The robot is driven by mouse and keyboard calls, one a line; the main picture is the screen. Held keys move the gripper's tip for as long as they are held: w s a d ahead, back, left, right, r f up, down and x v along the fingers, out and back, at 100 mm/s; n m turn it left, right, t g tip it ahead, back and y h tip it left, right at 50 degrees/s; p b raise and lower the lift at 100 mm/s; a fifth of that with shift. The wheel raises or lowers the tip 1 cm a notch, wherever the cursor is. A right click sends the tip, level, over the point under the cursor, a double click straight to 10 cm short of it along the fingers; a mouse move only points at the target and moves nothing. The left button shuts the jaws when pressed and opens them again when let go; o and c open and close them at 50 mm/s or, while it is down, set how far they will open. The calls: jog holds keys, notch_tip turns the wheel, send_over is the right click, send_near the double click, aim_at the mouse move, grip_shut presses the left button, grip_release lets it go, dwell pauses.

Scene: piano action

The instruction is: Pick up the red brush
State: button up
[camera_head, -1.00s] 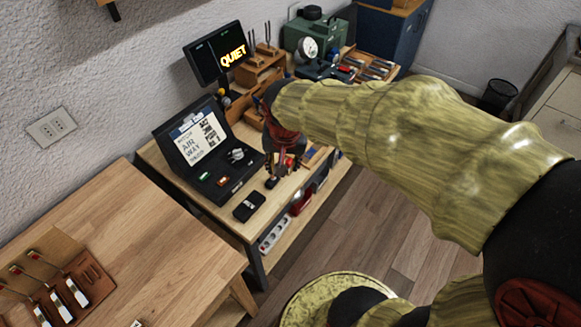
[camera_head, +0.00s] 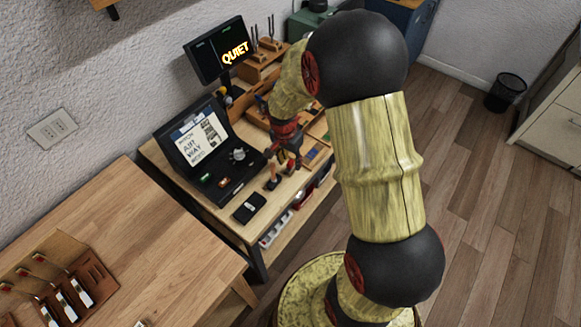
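My gripper (camera_head: 277,168) is over the workbench, just right of the black case, with its dark and red fingers pointing down and left. It is small and dark in this view, so I cannot tell whether its fingers are open or shut or whether they touch anything. I cannot make out the red brush for certain. Small red parts show around the fingers, but I cannot separate them from the gripper itself. My arm hides part of the bench's right side.
The open black case (camera_head: 207,155) and a black phone-like device (camera_head: 250,207) are on the workbench (camera_head: 222,214). A dark screen reading "QUIET" (camera_head: 215,50) stands behind. The wooden table (camera_head: 130,225) at left holds a rack (camera_head: 92,270) with red-tipped tools. A bin (camera_head: 505,92) stands at right.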

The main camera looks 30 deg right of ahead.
aim_at(290, 162)
jog(key=f, duration=0.2)
jog(key=f+b, duration=0.1)
jog(key=f, duration=0.1)
jog(key=shift+w+d, duration=0.15)
jog(key=shift+w, duration=0.05)
jog(key=shift+c, duration=1.2)
grip_shut()
